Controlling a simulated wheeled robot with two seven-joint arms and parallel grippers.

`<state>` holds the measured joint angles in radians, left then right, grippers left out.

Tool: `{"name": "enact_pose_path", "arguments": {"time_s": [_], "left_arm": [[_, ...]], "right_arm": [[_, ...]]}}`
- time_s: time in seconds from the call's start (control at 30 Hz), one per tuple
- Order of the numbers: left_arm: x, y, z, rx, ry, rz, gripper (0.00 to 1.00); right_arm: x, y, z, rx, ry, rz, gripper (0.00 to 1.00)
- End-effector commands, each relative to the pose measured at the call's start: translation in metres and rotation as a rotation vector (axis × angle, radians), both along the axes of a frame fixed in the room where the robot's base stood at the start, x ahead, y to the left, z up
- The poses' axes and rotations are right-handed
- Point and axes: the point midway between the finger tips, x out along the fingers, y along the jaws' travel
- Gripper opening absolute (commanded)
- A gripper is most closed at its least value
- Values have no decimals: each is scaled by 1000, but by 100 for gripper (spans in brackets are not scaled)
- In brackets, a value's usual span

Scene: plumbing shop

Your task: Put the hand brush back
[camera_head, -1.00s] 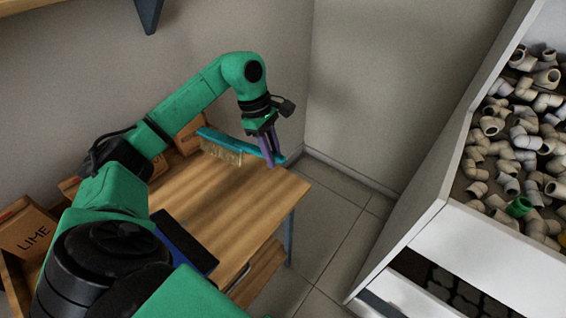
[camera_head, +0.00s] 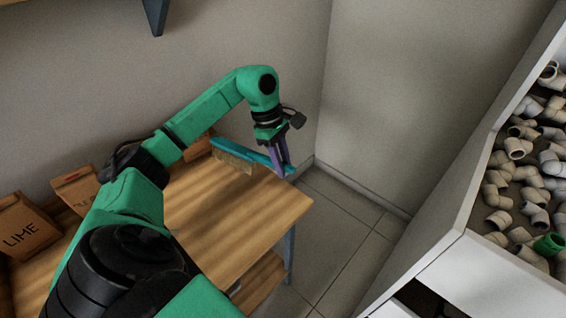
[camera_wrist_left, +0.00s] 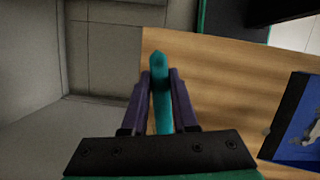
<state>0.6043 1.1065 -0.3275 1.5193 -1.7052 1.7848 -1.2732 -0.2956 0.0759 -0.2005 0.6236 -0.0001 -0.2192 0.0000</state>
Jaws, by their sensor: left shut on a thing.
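The hand brush (camera_head: 239,155) has a teal handle and back with pale tan bristles. In the head view it is near the far right corner of the wooden table, bristles facing down. My left gripper (camera_head: 284,170) is shut on its handle. In the left wrist view the teal handle (camera_wrist_left: 161,95) stands between the two purple fingers of my left gripper (camera_wrist_left: 160,100). I cannot tell whether the bristles touch the tabletop. My right gripper is not in view.
The wooden table (camera_head: 235,213) has bare room in front of the brush. Cardboard boxes, one marked LIME (camera_head: 25,228), stand along its wall side. A blue-framed item (camera_wrist_left: 297,125) lies on the table. A white bin of pipe elbows (camera_head: 463,238) stands at right, across the tiled floor (camera_head: 335,235).

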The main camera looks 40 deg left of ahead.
Motion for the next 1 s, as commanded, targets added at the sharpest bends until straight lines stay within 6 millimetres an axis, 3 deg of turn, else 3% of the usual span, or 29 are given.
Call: {"name": "enact_pose_path", "arguments": {"time_s": [0.7,1.0], "left_arm": [[0,0,-46,0,0,0,0],[0,0,-49,0,-1,0,0]], "right_arm": [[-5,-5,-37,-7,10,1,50],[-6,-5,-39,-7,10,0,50]]}}
